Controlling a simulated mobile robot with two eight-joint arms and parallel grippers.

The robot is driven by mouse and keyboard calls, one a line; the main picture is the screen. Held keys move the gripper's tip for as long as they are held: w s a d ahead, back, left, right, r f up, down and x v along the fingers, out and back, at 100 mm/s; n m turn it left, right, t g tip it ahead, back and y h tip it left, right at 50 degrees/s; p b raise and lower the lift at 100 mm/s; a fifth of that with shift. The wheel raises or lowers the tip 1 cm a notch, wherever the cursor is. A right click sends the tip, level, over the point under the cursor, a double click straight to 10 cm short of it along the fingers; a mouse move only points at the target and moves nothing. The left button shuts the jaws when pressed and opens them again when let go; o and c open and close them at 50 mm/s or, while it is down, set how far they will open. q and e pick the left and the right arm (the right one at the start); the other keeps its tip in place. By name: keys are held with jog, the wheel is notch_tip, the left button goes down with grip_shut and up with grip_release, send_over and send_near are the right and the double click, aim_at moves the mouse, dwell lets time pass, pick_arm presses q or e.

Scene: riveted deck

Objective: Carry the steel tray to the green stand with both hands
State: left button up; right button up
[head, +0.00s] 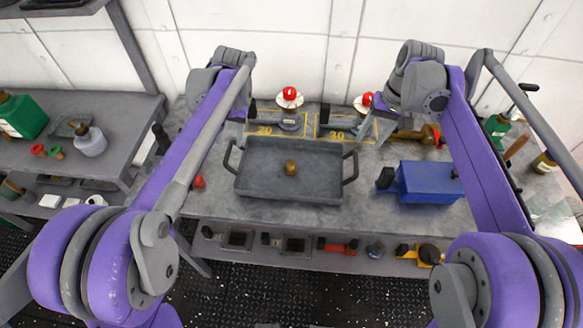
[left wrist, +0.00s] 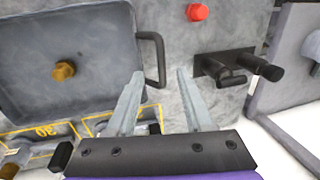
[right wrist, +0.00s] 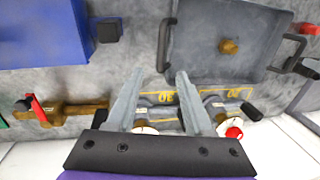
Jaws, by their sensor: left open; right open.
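The steel tray (head: 262,184) lies level on the grey workbench, a small brass piece (head: 291,168) inside it. It has a dark loop handle at each end: the left handle (head: 231,158) and the right handle (head: 352,169). My left gripper (left wrist: 160,74) is open and empty; in the left wrist view, one handle (left wrist: 160,58) shows just beyond its fingertips. My right gripper (right wrist: 160,72) is open and empty; the other handle (right wrist: 163,45) shows just beyond its fingertips. Neither gripper visibly grips the tray. I cannot make out a green stand in these views.
A blue box (head: 430,184) stands right of the tray. Red-topped items (head: 289,97) and yellow floor-style markings lie behind it. A red knob (head: 198,182) is at its left. A side table (head: 85,105) with a green can (head: 22,117) stands further left. A lower shelf holds tools.

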aim_at(356, 159)
pick_arm(q)
jog(key=x, duration=1.1)
pick_arm(e)
jog(key=f, duration=0.3)
jog(key=a+f, duration=0.1)
jog(key=f, duration=0.3)
jog(key=a+f, duration=0.1)
jog(key=f, duration=0.2)
jog(key=shift+w+a+f, duration=0.1)
jog(key=shift+f, duration=0.2)
pick_arm(q)
jog(key=shift+r, duration=0.1)
grip_shut()
pick_arm(e)
grip_shut()
